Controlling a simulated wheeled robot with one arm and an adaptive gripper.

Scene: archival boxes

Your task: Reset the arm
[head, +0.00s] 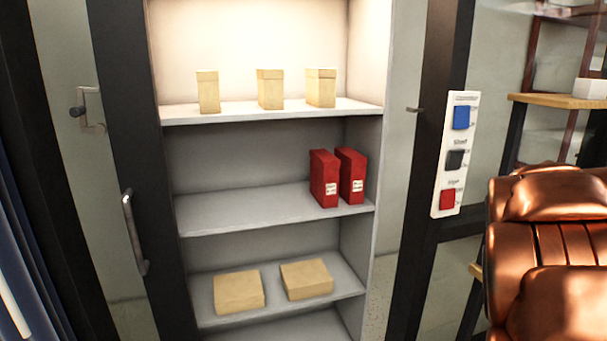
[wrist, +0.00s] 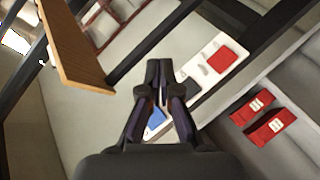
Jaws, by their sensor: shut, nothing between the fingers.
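My gripper (wrist: 159,66) shows in the wrist view, its two dark fingers together and empty. The fingers point toward a white panel with a red, a dark and a blue square; part of this panel is hidden behind them. In the head view my gripper does not show.
The head view shows an open cabinet with grey shelves (head: 240,209). Beige boxes (head: 270,90) stand on top, two red boxes (head: 324,178) in the middle, two beige boxes (head: 238,292) below. The white panel (head: 455,152) hangs right of it. A wooden shelf (wrist: 72,45) is left in the wrist view.

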